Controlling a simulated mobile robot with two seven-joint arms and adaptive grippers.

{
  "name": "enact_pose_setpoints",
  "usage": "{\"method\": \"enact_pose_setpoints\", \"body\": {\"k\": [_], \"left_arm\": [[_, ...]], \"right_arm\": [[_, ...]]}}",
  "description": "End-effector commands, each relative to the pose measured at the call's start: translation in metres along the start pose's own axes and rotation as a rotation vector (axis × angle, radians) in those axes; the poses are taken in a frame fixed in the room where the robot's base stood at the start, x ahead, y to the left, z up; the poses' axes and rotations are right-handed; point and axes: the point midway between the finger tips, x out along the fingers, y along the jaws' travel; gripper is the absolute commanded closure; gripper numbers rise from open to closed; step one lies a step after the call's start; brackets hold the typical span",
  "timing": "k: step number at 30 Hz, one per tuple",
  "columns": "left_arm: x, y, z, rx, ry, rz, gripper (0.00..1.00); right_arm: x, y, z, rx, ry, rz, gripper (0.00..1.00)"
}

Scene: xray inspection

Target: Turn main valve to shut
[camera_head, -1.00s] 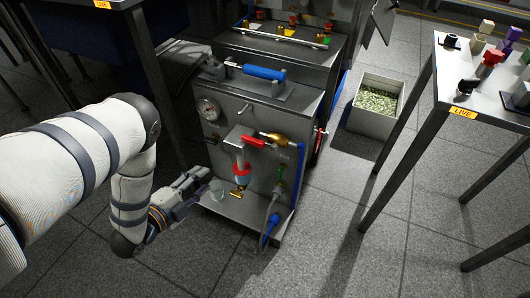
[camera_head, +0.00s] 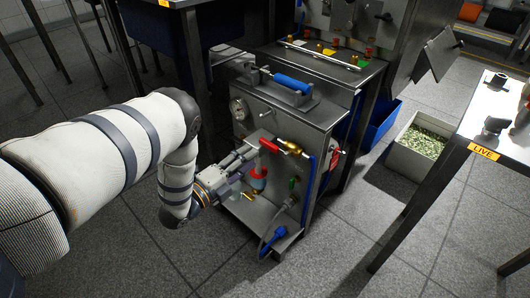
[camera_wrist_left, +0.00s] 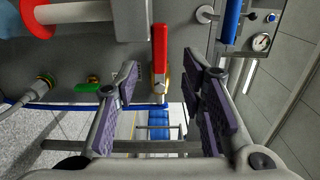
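The valve on the front of the steel cabinet has a red lever (camera_head: 269,146) and a brass body (camera_head: 290,149). In the wrist view the red lever (camera_wrist_left: 159,48) points up, with the brass body (camera_wrist_left: 161,82) below it. My left gripper (camera_head: 248,157) is at the cabinet front, just left of and below the lever. In the wrist view its fingers (camera_wrist_left: 160,92) are spread open, with the valve showing in the gap between them. I see no clear contact. No label naming the main valve is readable. My right gripper is not in view.
A red-and-pale cylinder (camera_head: 258,179) is close below my left gripper, partly hidden. A pressure gauge (camera_head: 238,109) and blue-handled bar (camera_head: 291,84) are above. A blue hose (camera_head: 272,239) hangs at the lower front. A bin (camera_head: 391,160) and table (camera_head: 475,139) stand right.

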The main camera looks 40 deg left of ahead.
Motion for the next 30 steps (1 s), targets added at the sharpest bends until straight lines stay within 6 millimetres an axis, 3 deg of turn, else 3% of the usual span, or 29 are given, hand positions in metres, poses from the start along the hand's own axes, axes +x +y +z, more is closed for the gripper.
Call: {"method": "enact_pose_setpoints", "body": {"k": [3, 9, 18, 19, 24, 30], "left_arm": [[0.029, 0.004, 0.0, -0.001, 0.001, 0.0, 0.63], [0.06, 0.003, 0.0, -0.001, 0.0, 0.001, 0.63], [0.066, 0.001, 0.0, -0.001, 0.0, 0.002, 0.63], [0.066, 0.001, 0.0, -0.001, 0.0, 0.002, 0.66], [0.065, 0.001, 0.0, -0.001, 0.0, 0.002, 1.0], [0.065, 0.001, 0.0, -0.001, 0.0, 0.002, 1.0]], "right_arm": [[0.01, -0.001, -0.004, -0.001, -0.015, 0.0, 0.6], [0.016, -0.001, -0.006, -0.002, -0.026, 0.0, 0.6], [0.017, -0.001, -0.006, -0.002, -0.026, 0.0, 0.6], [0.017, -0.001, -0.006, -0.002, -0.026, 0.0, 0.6], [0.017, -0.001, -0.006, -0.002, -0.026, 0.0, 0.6], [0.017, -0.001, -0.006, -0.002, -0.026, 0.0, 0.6]]}}
